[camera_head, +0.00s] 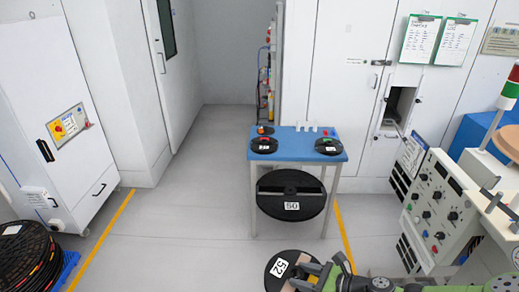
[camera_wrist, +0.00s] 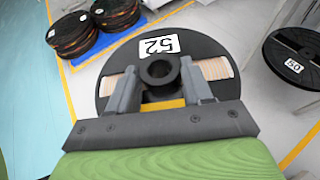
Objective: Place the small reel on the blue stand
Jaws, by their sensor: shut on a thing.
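A black reel labelled 52 (camera_head: 275,267) is in my gripper (camera_head: 309,274) at the bottom of the head view. In the wrist view the reel (camera_wrist: 118,60) fills the middle, its dark hub between my two fingers, with pale wound material beside them. My gripper is shut on its hub. The blue-topped stand (camera_head: 298,154) is beyond and above the held reel in the head view, apart from it. Two small black disc-shaped things (camera_head: 263,147) (camera_head: 328,148) lie on its top, left and right.
A larger black reel labelled 50 (camera_head: 283,188) stands upright below the blue top; it also shows in the wrist view (camera_wrist: 308,46). A control console (camera_head: 437,205) is at right. Stacked reels (camera_head: 25,258) lie at lower left. Grey floor left of the stand is clear.

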